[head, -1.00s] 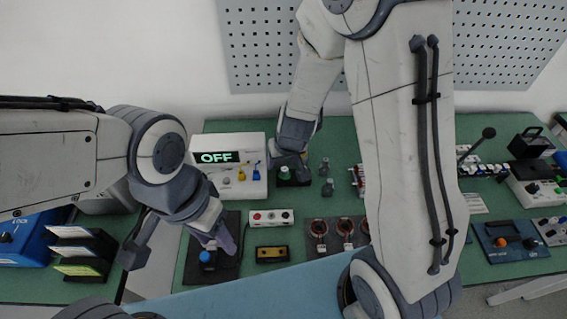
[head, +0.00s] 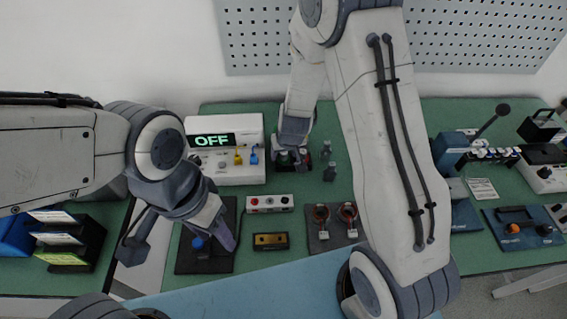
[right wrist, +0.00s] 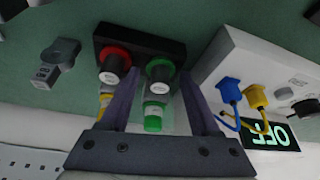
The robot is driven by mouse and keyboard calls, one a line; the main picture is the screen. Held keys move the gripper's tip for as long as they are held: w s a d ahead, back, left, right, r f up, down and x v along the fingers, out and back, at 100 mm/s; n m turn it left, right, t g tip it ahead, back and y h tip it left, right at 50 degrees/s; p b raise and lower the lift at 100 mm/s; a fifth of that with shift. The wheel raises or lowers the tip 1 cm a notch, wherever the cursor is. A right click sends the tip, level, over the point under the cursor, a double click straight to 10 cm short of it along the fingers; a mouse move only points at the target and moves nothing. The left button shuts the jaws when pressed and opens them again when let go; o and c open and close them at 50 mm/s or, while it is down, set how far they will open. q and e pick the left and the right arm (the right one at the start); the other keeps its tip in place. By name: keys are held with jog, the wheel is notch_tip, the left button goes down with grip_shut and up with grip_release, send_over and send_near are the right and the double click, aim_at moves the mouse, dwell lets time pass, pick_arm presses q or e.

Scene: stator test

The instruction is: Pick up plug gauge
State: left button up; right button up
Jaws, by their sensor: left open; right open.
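Two upright gauge-like pieces stand in a black block (right wrist: 140,46) in the right wrist view: one with a green collar (right wrist: 160,70), one with a red collar (right wrist: 114,66). Both have grey labelled ends. I take the green-collared one as the plug gauge. My right gripper (right wrist: 158,88) is open, its fingers on either side of the green-collared piece; contact is not clear. A green-ended clear part (right wrist: 153,117) also shows between the fingers. In the head view the right gripper partly hides the block. My left gripper (head: 222,232) is open above a blue-topped device (head: 198,243).
A white box with an OFF display (head: 224,172) and blue and yellow plugs stands left of the block. A red-button box (head: 269,203) and a yellow-topped box (head: 270,241) lie in front. Green mat shows between them.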

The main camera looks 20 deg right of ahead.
aim_at(284, 153)
grip_shut()
jog(key=shift+r, duration=0.2)
jog(key=shift+r+p, duration=0.6)
jog(key=shift+p, duration=0.05)
notch_tip(284, 153, up, 3)
jog(key=shift+f+p, duration=0.2)
jog(key=shift+p, duration=0.9)
jog(key=s+d+r+b, duration=0.4)
jog(key=d+r, duration=0.3)
jog(key=d, duration=0.3)
jog(key=shift+s+d+b, duration=0.25)
jog(key=shift+d+b, duration=0.15)
jog(key=shift+b, duration=0.05)
